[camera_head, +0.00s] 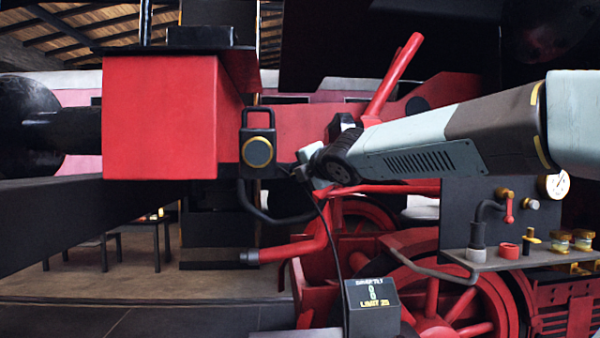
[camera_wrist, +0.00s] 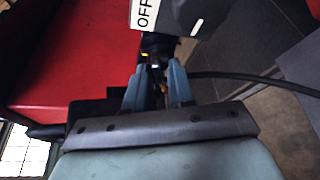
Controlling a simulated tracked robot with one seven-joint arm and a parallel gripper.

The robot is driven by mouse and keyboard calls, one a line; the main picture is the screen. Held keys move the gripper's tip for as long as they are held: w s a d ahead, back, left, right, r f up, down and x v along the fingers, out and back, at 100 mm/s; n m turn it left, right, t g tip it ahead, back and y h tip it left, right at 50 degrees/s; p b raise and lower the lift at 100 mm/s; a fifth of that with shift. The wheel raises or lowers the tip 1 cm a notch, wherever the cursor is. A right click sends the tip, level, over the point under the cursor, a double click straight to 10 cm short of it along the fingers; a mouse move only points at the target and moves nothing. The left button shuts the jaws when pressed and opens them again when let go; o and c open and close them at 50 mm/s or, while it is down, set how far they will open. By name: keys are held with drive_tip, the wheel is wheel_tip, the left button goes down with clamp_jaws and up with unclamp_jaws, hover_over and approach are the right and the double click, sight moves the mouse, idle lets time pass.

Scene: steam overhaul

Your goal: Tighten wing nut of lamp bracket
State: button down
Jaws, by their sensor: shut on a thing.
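The dark lamp (camera_head: 258,152) with a yellow ring and a handle on top hangs at the right side of the red buffer beam. My gripper (camera_head: 300,172) reaches in from the right, close beside the lamp and its bracket. In the wrist view, the two blue-grey fingers of my gripper (camera_wrist: 157,90) are shut on a small piece with brassy glints, seemingly the wing nut (camera_wrist: 158,86). The fingers and shadow hide most of it. The bracket itself is too dark to make out.
A white OFF label (camera_wrist: 145,14) sits just beyond the fingers. A dark cable (camera_wrist: 240,77) runs off to the right. The red beam (camera_head: 160,118) is left of the lamp. A display box (camera_head: 372,305) and a shelf of fittings (camera_head: 520,258) stand lower right.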

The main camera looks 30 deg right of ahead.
drive_tip(key=shift+w+a+f+m+t+h, duration=0.15)
drive_tip(key=shift+m+t+h, duration=0.9)
drive_tip(key=shift+m, duration=3.35)
drive_tip(key=shift+s+f+m+t+h, duration=0.15)
drive_tip(key=shift+m+t+h, duration=0.35)
drive_tip(key=shift+m+h, duration=2.5)
drive_tip(key=shift+w+a+f+m+t+y, duration=0.15)
drive_tip(key=shift+m+t, duration=0.6)
drive_tip(key=shift+m, duration=5.35)
drive_tip(key=c, duration=1.2)
unclamp_jaws()
drive_tip(key=shift+c, duration=0.2)
